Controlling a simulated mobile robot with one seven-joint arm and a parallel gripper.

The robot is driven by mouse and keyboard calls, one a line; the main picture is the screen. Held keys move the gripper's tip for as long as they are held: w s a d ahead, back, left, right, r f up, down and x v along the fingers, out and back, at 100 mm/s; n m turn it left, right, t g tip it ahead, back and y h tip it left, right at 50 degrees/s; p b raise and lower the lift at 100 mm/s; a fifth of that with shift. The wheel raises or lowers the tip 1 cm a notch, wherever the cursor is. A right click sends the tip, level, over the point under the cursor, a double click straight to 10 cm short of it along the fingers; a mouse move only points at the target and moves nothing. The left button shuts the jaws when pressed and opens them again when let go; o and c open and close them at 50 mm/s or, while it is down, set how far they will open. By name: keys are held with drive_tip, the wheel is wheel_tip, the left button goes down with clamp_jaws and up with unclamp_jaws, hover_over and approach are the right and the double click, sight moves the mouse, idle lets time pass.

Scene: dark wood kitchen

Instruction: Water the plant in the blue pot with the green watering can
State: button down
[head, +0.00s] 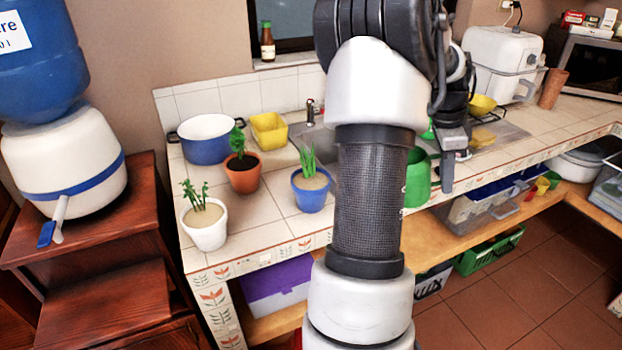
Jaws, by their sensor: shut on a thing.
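The blue pot (310,197) stands on the tiled counter and holds a plant with thin upright green leaves (307,160). The green watering can (417,183) is right of the blue pot, and my arm hides its left part. My gripper (448,168) is at the right side of the can, shut on it. The exact grip and the can's spout are hidden. I cannot tell whether the can touches the counter.
A terracotta pot (243,178) and a white pot (205,232), both with plants, stand left of the blue pot. A blue-and-white cooking pot (206,147) and a yellow container (269,131) are behind. The sink with a faucet (311,112) is at the back.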

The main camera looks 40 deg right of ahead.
drive_tip(key=shift+s+d, duration=0.1)
drive_tip(key=t+y+p, duration=0.1)
drive_tip(key=p, duration=0.1)
drive_tip(key=r+t+p, duration=0.1)
drive_tip(key=p, duration=0.1)
drive_tip(key=shift+s+d+r+y, duration=0.1)
drive_tip(key=shift+s+d+y, duration=0.2)
drive_tip(key=shift+y, duration=0.1)
idle(0.6)
